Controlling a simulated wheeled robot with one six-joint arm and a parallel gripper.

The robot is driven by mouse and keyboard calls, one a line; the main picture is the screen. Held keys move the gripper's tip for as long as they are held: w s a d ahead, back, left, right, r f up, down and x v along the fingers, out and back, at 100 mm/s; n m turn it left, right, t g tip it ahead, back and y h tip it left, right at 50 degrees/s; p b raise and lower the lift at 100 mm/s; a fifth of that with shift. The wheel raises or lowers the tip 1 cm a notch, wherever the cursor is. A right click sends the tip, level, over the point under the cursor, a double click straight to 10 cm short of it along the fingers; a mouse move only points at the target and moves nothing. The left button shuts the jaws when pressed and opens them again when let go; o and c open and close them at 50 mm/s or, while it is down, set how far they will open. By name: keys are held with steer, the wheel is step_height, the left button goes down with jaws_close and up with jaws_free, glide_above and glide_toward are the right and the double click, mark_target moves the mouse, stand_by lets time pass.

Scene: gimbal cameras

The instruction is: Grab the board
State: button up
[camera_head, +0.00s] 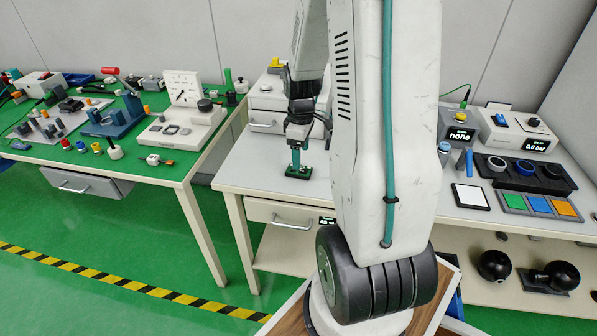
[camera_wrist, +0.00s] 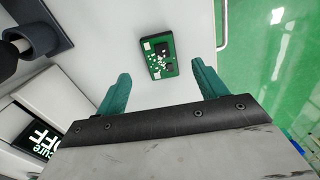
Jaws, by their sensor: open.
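The board (camera_wrist: 158,56) is a small green circuit board with white and dark parts. It lies flat on the light grey table top (camera_wrist: 190,22), and in the head view the board (camera_head: 299,172) is near the table's front left part. My gripper (camera_wrist: 160,82) has two teal fingers, spread apart and empty. In the wrist view the board lies ahead of and between the fingers, apart from both. In the head view my gripper (camera_head: 296,158) points down just over the board; the exact gap cannot be told.
A white device with an "OFF" display (camera_wrist: 45,148) and a dark holder (camera_wrist: 38,35) stand left in the wrist view. Coloured pads (camera_head: 540,205), a black tray (camera_head: 525,175) and display boxes are on the right. A green-topped table (camera_head: 130,165) full of parts stands left.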

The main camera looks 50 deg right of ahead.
steer(key=f, duration=0.5)
steer(key=shift+w+a+f, duration=0.15)
steer(key=shift+w+f, duration=0.05)
steer(key=shift+f, duration=0.05)
steer(key=c, duration=1.1)
steer(key=shift+r, duration=0.1)
